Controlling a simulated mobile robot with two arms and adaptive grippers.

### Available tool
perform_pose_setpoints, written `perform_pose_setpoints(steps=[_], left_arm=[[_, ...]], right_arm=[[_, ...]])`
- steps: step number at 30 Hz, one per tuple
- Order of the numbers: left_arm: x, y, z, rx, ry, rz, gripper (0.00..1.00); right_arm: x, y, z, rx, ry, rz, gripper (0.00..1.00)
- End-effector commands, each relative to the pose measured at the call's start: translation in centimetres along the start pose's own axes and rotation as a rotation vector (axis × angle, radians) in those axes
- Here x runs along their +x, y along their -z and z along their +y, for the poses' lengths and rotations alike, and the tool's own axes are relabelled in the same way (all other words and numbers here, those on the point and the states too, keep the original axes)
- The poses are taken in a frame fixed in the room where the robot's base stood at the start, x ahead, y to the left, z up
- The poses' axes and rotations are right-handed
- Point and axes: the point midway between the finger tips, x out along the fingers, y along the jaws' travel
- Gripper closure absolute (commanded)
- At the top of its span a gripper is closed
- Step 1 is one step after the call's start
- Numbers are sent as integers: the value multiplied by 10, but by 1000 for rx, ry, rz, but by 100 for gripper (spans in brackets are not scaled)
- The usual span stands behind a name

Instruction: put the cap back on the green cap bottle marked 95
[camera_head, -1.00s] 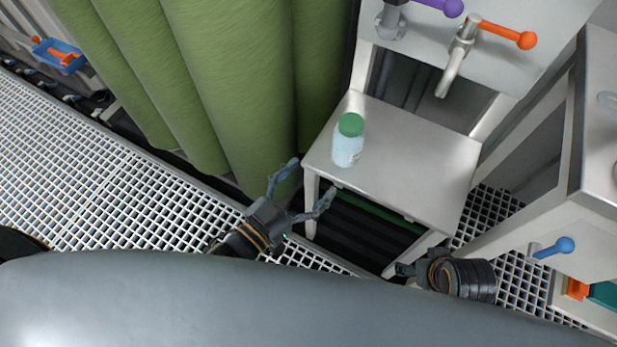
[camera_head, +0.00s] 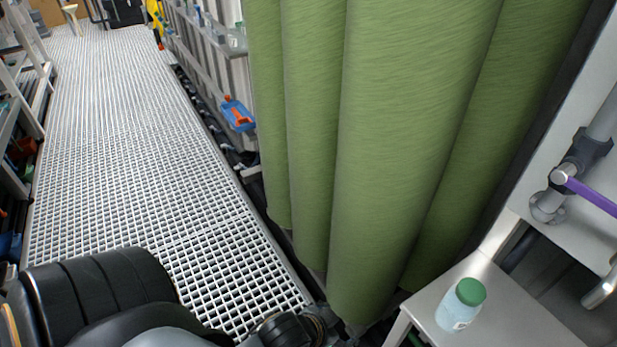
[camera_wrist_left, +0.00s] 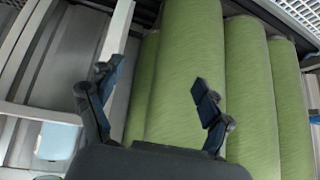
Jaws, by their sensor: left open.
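A small clear bottle (camera_head: 455,315) with pale blue contents stands upright on the white metal stand at the lower right of the head view. A green cap (camera_head: 470,291) sits on its top. A label shows, but I cannot read its number. My left gripper is at the bottom edge of the head view (camera_head: 290,330), left of the stand and mostly cut off. In the left wrist view my left gripper (camera_wrist_left: 154,76) has its two fingers spread, with nothing between them, in front of the green cylinders. My right gripper is out of view.
Tall green cylinders (camera_head: 400,120) stand just left of the white stand (camera_head: 510,310). A purple-handled valve (camera_head: 590,194) is at the right. A blue tray (camera_head: 237,114) with an orange item hangs beyond the cylinders. The grating floor (camera_head: 130,150) at left is clear.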

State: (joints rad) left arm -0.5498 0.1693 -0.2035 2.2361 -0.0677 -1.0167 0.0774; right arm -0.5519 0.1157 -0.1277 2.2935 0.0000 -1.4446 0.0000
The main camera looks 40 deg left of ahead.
Motion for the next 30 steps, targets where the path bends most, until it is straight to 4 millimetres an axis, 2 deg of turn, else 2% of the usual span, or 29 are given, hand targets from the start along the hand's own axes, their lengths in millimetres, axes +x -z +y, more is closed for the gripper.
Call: perform_pose_setpoints(steps=[4, 10, 30], left_arm=[[-12, -35, -7, -23, 3, -198, 20], [-26, -61, -9, -33, -9, -342, 20], [-28, -66, -9, -32, -12, -367, 20]], right_arm=[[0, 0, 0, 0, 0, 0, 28], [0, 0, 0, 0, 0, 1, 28], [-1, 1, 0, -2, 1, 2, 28]])
